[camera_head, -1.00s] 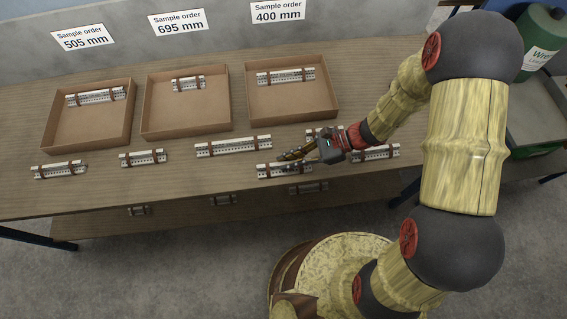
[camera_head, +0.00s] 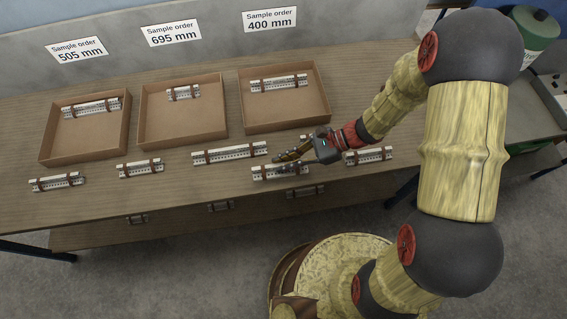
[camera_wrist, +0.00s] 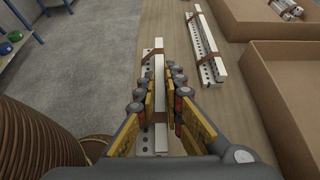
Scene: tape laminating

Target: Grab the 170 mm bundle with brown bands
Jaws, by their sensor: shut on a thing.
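My gripper (camera_head: 276,160) points down-left over the front of the table. Its yellow-padded fingers (camera_wrist: 165,100) stand on both sides of a white, perforated bundle with brown bands (camera_head: 268,176) and are shut on it. In the wrist view this bundle (camera_wrist: 148,140) runs lengthwise between the fingers, its far end past the fingertips. The fingers and palm hide part of it. It appears still at table level. No length is marked on it. A longer banded bundle (camera_head: 229,153) lies just behind and left, and shows right of the fingers in the wrist view (camera_wrist: 205,45).
Other banded bundles lie left (camera_head: 140,168), far left (camera_head: 57,182) and right (camera_head: 370,155); another is partly hidden behind my gripper. Three open cardboard boxes (camera_head: 328,112) stand behind, each holding a bundle, below order signs (camera_head: 269,18). Bare table lies between the bundles.

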